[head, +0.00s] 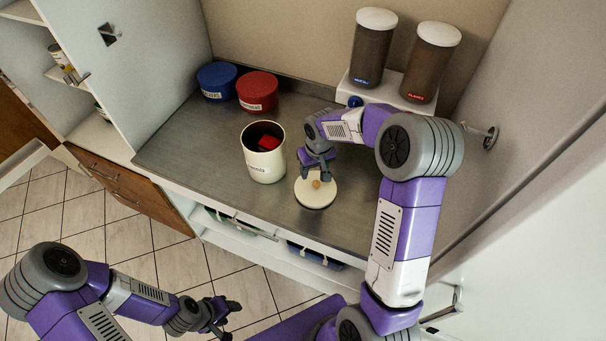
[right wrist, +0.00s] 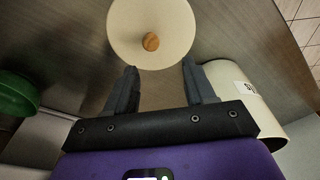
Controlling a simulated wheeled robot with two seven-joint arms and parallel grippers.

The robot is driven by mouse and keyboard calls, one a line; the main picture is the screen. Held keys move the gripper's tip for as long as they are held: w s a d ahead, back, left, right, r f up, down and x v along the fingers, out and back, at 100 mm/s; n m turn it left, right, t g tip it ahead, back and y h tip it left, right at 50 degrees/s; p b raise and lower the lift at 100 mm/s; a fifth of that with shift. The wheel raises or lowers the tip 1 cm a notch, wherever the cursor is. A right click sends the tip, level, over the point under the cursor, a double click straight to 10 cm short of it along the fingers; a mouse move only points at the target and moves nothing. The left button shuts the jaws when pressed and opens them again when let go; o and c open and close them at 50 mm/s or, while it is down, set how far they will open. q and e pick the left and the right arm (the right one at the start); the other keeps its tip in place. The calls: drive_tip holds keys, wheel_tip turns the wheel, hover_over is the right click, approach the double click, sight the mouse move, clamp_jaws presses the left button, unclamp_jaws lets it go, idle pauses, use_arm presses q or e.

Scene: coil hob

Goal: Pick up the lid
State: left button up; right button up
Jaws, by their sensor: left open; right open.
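The lid is a round cream disc (head: 316,194) with a small wooden knob, lying on the grey worktop. In the right wrist view the lid (right wrist: 152,30) lies just beyond my fingertips, with its knob roughly midway between them. My right gripper (head: 318,172) is open over the lid's knob and holds nothing; its two dark fingers (right wrist: 155,70) are apart. A cream canister (head: 263,156) stands upright and open to the left of the lid, with something red inside. My left gripper (head: 224,312) is open and empty, low over the floor away from the worktop.
A blue tin (head: 217,82) and a red tin (head: 257,93) stand at the back left of the worktop (head: 190,140). Two dark dispensers with white caps (head: 372,48) (head: 430,62) stand at the back right on a white base. The cream canister is close beside the right gripper.

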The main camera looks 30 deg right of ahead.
sight(316, 183)
drive_tip(key=shift+d, duration=0.2)
drive_tip(key=shift+s+f, duration=0.3)
drive_tip(key=shift+s, duration=0.55)
drive_tip(key=f, duration=0.3)
drive_tip(key=w+f, duration=0.1)
drive_tip(key=f, duration=0.1)
drive_tip(key=shift+d+f, duration=0.3)
use_arm(q)
drive_tip(key=shift+s+r, duration=0.15)
drive_tip(key=shift+s, duration=0.45)
use_arm(e)
drive_tip(key=shift+w, duration=0.1)
clamp_jaws()
